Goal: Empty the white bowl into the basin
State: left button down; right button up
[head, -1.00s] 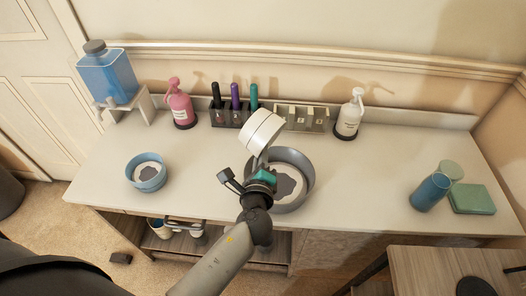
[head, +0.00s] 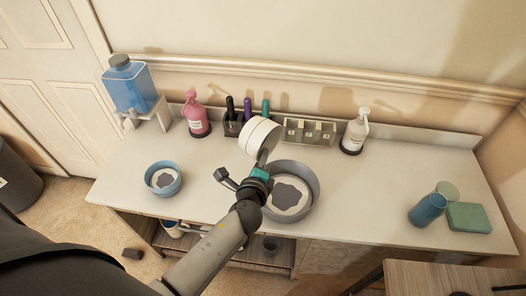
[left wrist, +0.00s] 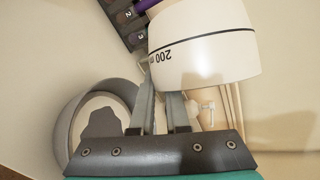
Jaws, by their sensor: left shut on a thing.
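The white bowl (head: 259,138) is a short round vessel with a dark line. It is tilted on its side, above the worktop at the back left edge of the basin. In the left wrist view the bowl (left wrist: 205,50) shows a "200" mark upside down; its inside is hidden. My left gripper (head: 262,165) is shut on the bowl. The basin (head: 312,180) is grey and round and stands on the worktop, partly behind my gripper. A white disc-like area with a dark grey patch shows inside it. My right gripper is not in view.
A blue bowl (head: 163,191) stands at the left. A pink pump bottle (head: 197,120), a marker holder (head: 233,128), a compartment tray (head: 308,133) and a white pump bottle (head: 355,135) line the back. A blue cup (head: 428,210) lies at the right.

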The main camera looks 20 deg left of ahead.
pick_arm(q)
jog(key=shift+a+n+g+h+p, duration=0.1)
jog(key=shift+n+g+h+p, duration=0.6)
jog(key=shift+p, duration=1.35)
jog(key=shift+a+n+g+h+p, duration=0.1)
jog(key=shift+n+g+h+p, duration=0.1)
jog(key=shift+n+h+p, duration=1.4)
jog(key=p, duration=0.3)
jog(key=shift+w+a+f+n, duration=0.1)
jog(key=shift+n, duration=0.2)
jog(key=shift+a+f+n+g+h+p, duration=0.15)
jog(key=shift+n+g+h+p, duration=0.4)
jog(key=shift+h, duration=0.25)
jog(key=shift+f+n+h+b, duration=0.25)
jog(key=shift+n+h+b, duration=0.2)
jog(key=shift+n+h, duration=0.3)
jog(key=shift+f+h+b, duration=0.1)
jog(key=shift+h+b, duration=0.15)
jog(key=shift+b, duration=0.05)
jog(key=n+h+b, duration=0.2)
jog(key=n+b, duration=0.1)
jog(key=b, duration=0.1)
jog(key=shift+h, duration=0.4)
